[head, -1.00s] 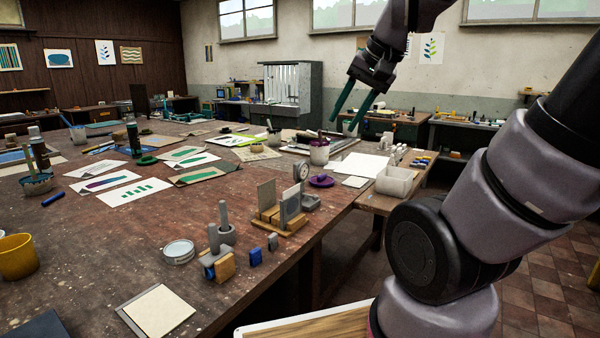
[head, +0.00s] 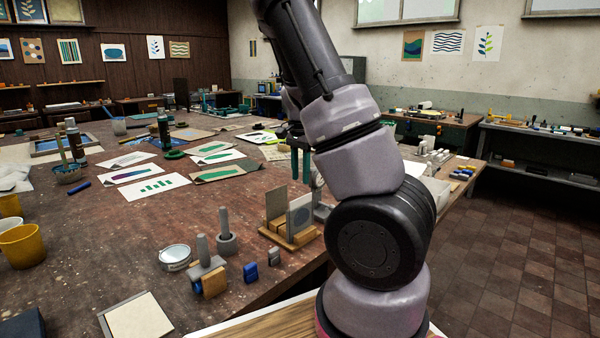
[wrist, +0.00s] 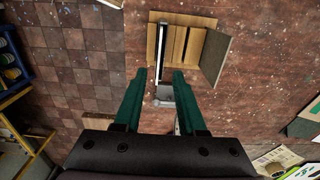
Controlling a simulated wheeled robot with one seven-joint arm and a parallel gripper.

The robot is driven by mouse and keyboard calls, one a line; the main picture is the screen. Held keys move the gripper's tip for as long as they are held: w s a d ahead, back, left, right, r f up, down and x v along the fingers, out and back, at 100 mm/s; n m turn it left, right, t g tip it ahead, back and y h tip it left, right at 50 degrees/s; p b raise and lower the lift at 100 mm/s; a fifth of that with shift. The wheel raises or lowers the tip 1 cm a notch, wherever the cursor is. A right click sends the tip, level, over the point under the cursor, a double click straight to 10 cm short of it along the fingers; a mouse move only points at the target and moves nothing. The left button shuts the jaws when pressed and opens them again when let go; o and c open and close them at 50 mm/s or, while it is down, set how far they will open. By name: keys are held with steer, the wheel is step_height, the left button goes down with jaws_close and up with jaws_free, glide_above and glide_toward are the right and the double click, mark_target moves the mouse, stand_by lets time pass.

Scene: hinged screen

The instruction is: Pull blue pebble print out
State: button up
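A small wooden slotted rack (head: 290,238) stands near the table's right edge. It holds a grey-framed panel (head: 300,214) with a faint round bluish shape, perhaps the blue pebble print, and a plain brown board (head: 276,204) behind it. In the wrist view the rack (wrist: 195,47) is seen from above, with the panel (wrist: 161,50) nearly edge-on. My gripper (wrist: 159,74) is open, pointing down above the rack, its green fingers either side of the panel's line. No contact shows. In the head view my gripper (head: 300,180) is partly hidden behind my arm.
A grey scale-like object (head: 322,211) stands close behind the rack. Flat prints (head: 163,187) lie farther back. Tiled floor (head: 510,235) is open right of the table.

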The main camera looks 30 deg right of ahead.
step_height(320, 180, down, 8)
steer(key=shift+s+d+r, duration=0.1)
steer(key=shift+c, duration=0.3)
jaws_close()
steer(key=shift+r, duration=0.1)
steer(key=shift+r, duration=0.15)
stand_by(1.0)
steer(key=shift+r, duration=0.55)
step_height(320, 180, up, 14)
stand_by(1.2)
